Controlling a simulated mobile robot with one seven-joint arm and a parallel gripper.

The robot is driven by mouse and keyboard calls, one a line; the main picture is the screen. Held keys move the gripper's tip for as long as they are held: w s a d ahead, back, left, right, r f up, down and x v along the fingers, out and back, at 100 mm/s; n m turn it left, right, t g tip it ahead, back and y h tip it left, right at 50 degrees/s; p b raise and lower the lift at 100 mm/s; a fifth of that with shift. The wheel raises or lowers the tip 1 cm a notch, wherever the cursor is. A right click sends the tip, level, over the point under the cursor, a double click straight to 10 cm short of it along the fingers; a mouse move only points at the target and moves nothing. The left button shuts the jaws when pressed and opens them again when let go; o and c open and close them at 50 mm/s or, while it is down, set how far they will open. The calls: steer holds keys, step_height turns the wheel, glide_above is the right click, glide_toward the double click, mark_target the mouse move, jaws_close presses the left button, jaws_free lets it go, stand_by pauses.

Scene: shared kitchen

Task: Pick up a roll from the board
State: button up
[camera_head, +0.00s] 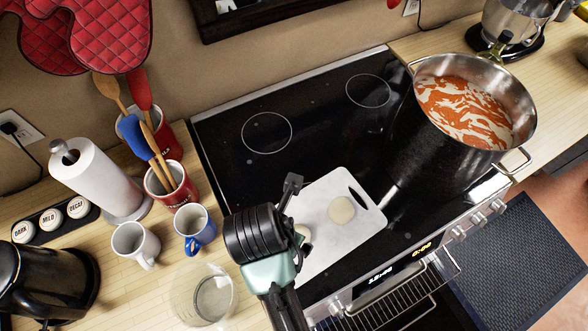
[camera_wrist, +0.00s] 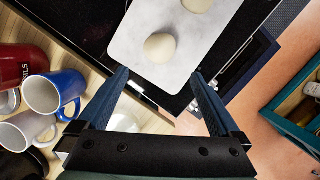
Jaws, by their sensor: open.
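The white cutting board (camera_head: 352,240) lies on the black cooktop and has a dark handle slot at its far right end. One pale round roll (camera_head: 341,209) is in plain sight on it. A second roll (camera_head: 303,232) is partly hidden behind my arm. In the wrist view, the nearer roll (camera_wrist: 160,47) lies on the board (camera_wrist: 127,46) just beyond the fingertips, and the other roll (camera_wrist: 196,4) is cut by the top edge. My gripper (camera_wrist: 159,76) is open and empty, its blue fingers apart with the nearer roll beyond the gap between them.
A large pot of red soup (camera_head: 465,115) stands right of the board. A blue mug (camera_head: 195,230), a white mug (camera_head: 135,243) and a clear glass vessel (camera_head: 205,295) stand left of my arm. Red utensil crocks (camera_head: 170,190) and a paper towel roll (camera_head: 95,178) are behind them.

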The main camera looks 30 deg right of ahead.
steer(key=x, duration=0.6)
steer(key=shift+s+f, duration=0.15)
steer(key=shift+f, duration=0.1)
steer(key=shift+w+p+x, duration=0.1)
steer(key=shift+p+x, duration=0.35)
steer(key=shift+x, duration=1.15)
steer(key=shift+w+p+x, duration=0.15)
steer(key=shift+p+x, duration=0.3)
steer(key=shift+x, duration=1.15)
steer(key=shift+d+r, duration=0.1)
steer(key=shift+d, duration=0.05)
steer(key=c, duration=1.2)
